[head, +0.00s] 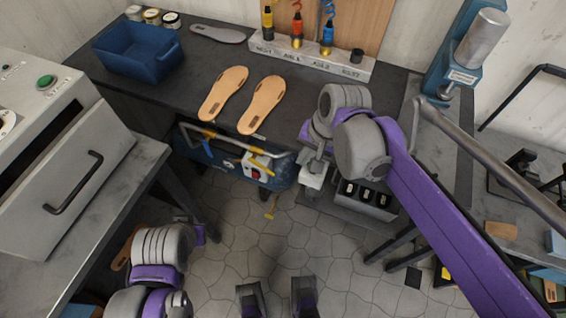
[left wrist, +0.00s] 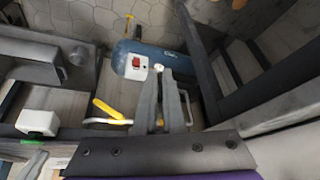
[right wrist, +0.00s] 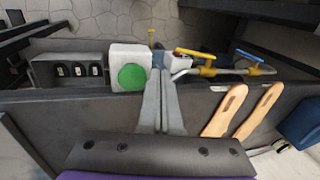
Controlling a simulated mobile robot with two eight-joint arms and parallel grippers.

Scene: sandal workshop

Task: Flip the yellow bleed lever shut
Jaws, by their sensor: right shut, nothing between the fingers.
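The yellow lever (head: 262,152) sits on the pipework of the blue tank (head: 228,166) under the dark bench. It appears roughly in line with the pipe in the head view. It also shows in the left wrist view (left wrist: 108,109), left of my left gripper (left wrist: 161,78), and in the right wrist view (right wrist: 192,53), just right of my right gripper (right wrist: 160,80). My right gripper is shut and empty, by a white box with a green button (right wrist: 131,77), apart from the lever. My left gripper points towards the tank; its finger gap is unclear.
A blue lever (head: 207,148) stands on the same pipe. A red switch (head: 256,173) is on the tank. A small yellow piece (head: 271,207) shows below it. Two tan soles (head: 222,93) and a blue bin (head: 137,50) lie on the bench.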

